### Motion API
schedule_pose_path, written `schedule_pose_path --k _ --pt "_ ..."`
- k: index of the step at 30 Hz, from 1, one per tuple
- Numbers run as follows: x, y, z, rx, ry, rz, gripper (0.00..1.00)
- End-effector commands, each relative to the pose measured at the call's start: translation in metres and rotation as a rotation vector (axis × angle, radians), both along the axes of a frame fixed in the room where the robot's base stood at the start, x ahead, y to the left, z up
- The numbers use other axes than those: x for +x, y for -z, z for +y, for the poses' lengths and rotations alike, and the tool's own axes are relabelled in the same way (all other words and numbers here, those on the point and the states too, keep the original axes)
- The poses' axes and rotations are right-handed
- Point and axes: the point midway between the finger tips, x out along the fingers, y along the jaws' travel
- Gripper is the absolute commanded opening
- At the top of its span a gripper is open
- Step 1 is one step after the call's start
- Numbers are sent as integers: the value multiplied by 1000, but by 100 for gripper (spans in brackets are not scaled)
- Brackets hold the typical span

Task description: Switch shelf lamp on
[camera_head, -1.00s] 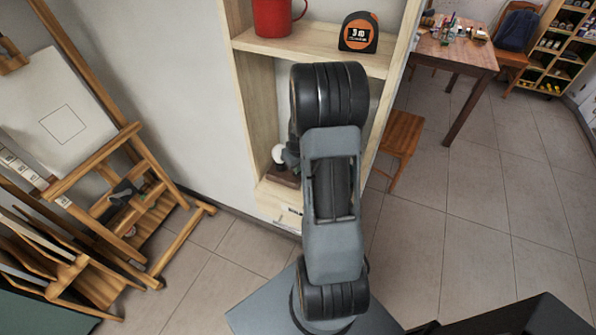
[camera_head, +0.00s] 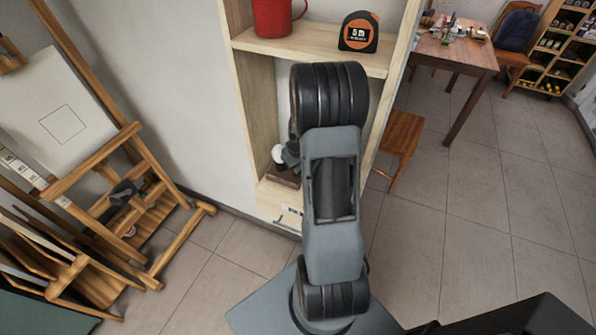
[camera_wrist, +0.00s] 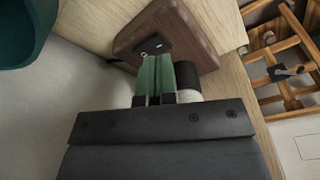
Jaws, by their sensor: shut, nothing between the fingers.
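The brown wooden base (camera_head: 286,178) of what looks like the shelf lamp sits in the lower compartment of the shelf, partly behind my arm. A white round part (camera_head: 279,154) shows above it. In the wrist view the base (camera_wrist: 195,42) bears a small dark switch plate (camera_wrist: 150,46). My gripper (camera_wrist: 157,62) has green fingers, shut together and empty, with their tips at the base just beside the plate. I cannot tell whether they touch it. A black and white part (camera_wrist: 188,95) lies partly hidden just right of the fingers. Whether the lamp is lit I cannot tell.
A dark teal round object (camera_wrist: 22,30) is close at the wrist view's upper left. A red mug (camera_head: 272,17) and a tape measure (camera_head: 358,32) stand on the upper shelf board (camera_head: 315,48). An easel (camera_head: 120,185) stands left; open floor (camera_head: 470,220) lies right.

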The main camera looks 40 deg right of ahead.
Motion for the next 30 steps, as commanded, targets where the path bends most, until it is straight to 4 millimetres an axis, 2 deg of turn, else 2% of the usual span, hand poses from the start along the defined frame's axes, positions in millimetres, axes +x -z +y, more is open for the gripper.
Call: schedule_pose_path --k 30 --pt "0 16 0 0 0 0 0"
